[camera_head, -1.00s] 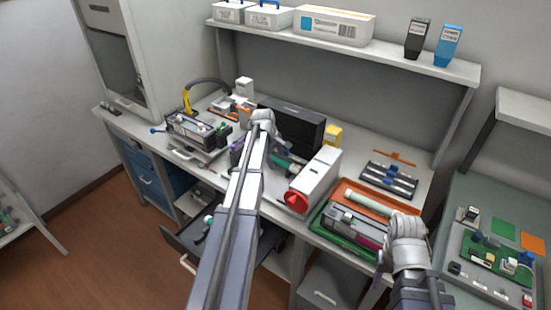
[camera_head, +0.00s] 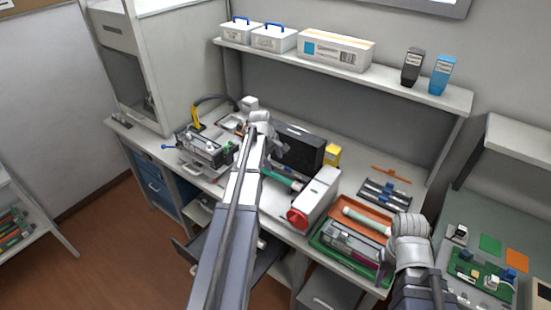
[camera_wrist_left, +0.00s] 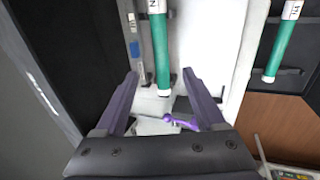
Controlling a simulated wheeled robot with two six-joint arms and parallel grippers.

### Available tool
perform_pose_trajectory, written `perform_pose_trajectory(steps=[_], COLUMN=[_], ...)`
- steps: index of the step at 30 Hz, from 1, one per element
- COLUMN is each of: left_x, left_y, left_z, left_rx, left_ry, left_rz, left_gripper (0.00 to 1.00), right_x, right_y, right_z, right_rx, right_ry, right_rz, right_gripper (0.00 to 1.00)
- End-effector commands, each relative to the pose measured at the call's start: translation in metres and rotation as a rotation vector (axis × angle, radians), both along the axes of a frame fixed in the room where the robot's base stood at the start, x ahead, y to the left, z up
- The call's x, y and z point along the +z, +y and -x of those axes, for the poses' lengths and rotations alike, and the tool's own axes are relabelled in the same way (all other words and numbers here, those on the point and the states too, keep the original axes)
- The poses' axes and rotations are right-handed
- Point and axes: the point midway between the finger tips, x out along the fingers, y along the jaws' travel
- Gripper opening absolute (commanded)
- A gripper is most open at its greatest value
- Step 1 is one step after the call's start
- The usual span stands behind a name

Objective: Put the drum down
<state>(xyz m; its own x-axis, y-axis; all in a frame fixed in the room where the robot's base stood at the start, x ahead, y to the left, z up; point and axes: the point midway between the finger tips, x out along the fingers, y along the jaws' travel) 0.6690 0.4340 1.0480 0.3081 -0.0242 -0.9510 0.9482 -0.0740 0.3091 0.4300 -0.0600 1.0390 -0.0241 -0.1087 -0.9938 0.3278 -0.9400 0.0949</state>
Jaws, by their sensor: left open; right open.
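A green drum (camera_head: 282,180) with a pale end lies on the bench, left of the white box with a red round end. In the left wrist view the drum (camera_wrist_left: 160,50) lies lengthwise ahead, its near end between my left gripper's fingertips (camera_wrist_left: 160,76). Those fingers are spread, with gaps on both sides of the drum. In the head view my left gripper (camera_head: 260,128) is above the bench, its fingers largely hidden by its wrist. My right gripper (camera_head: 408,245) is beside the trays at the right; its fingertips are hidden.
A second green drum (camera_wrist_left: 283,45) lies at the right in the left wrist view. A black box (camera_head: 298,152) stands behind the white box (camera_head: 314,198). An orange tray (camera_head: 352,207) holds a pale green roller (camera_head: 366,220); a green tray (camera_head: 322,243) is in front.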

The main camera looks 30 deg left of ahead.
Motion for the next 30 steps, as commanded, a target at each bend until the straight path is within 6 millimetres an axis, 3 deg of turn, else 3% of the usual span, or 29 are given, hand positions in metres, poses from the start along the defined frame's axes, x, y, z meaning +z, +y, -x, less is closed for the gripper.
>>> perform_pose_trajectory(steps=[10,13,16,20,24,27,30], left_x=[0.005,0.005,0.002,-0.001,-0.004,-0.005,-0.005], left_y=[0.0,-0.015,-0.065,-0.158,-0.244,-0.294,-0.331], left_z=[0.002,0.005,0.015,0.047,0.095,0.136,0.176], left_rx=[-0.001,-0.044,-0.194,-0.529,-0.902,-1.167,-1.409], left_ry=[0.0,0.008,0.038,0.101,0.165,0.209,0.248], left_rz=[0.0,-0.009,-0.039,-0.111,-0.188,-0.241,-0.287], left_gripper=[0.72,0.72,0.72,0.72,0.72,0.72,0.72], right_x=[0.005,0.005,0.005,0.005,0.005,0.005,0.005], right_y=[0.0,0.0,0.0,0.0,0.0,0.0,0.0], right_z=[0.0,0.0,0.0,0.0,0.0,0.0,0.0], right_rx=[0.0,0.0,0.0,0.0,0.0,0.0,0.0], right_ry=[0.0,0.0,0.0,0.0,0.0,0.0,0.0], right_rz=[0.0,0.0,0.0,0.0,0.0,0.0,0.0], right_gripper=[0.5,0.5,0.5,0.5,0.5,0.5,0.5])
